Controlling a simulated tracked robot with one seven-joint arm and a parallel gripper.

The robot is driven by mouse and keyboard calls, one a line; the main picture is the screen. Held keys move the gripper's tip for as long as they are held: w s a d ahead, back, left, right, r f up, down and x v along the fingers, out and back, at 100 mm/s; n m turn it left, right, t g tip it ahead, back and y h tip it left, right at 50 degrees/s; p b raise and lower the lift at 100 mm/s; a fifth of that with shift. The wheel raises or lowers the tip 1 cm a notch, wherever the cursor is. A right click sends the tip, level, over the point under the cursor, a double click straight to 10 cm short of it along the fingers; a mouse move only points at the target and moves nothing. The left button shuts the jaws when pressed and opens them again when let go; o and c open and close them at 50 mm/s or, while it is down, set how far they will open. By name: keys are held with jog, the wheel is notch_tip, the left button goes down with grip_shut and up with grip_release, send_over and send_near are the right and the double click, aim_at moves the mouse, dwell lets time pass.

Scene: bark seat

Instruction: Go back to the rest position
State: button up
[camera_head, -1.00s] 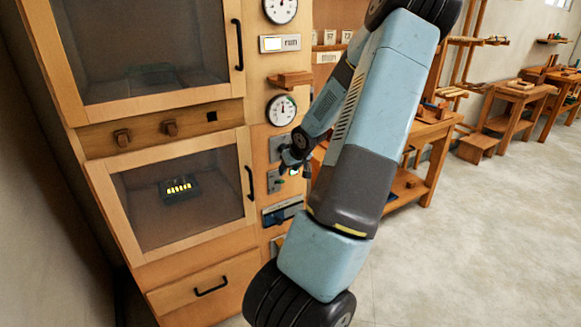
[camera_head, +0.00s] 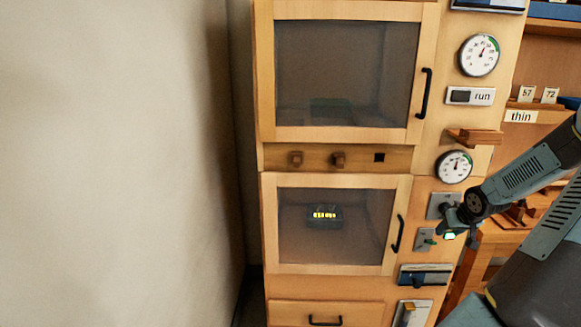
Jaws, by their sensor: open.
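My gripper (camera_head: 450,222) is in the right part of the head view, at the end of my arm coming in from the right edge. It is open, with nothing visible in it.
The cabinet has two glazed doors with black handles (camera_head: 423,93), and a drawer (camera_head: 325,314) below. A lit black device (camera_head: 324,215) sits behind the lower door. Dials (camera_head: 479,55) and a wooden ledge (camera_head: 474,137) are above my gripper. A bare wall (camera_head: 110,160) stands left.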

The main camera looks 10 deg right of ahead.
jog(key=s+a+r+n+g+h, duration=0.1)
jog(key=s+a+r+h, duration=0.1)
jog(key=a+r, duration=0.8)
jog(key=s+a+r+g+h, duration=0.1)
jog(key=a+r+g, duration=0.1)
jog(key=a+r, duration=0.75)
jog(key=s+a+r+t+y, duration=0.1)
jog(key=s+a+r+y, duration=0.1)
jog(key=s+a, duration=0.6)
jog(key=s+a+r+n+t+y, duration=0.1)
jog(key=s+a+r+y, duration=0.1)
jog(key=s+a+r, duration=0.3)
jog(key=s+a, duration=0.3)
jog(key=a, duration=0.4)
jog(key=shift+s+n+y, duration=0.25)
jog(key=shift+n+y, duration=0.05)
jog(key=shift+a, duration=0.1)
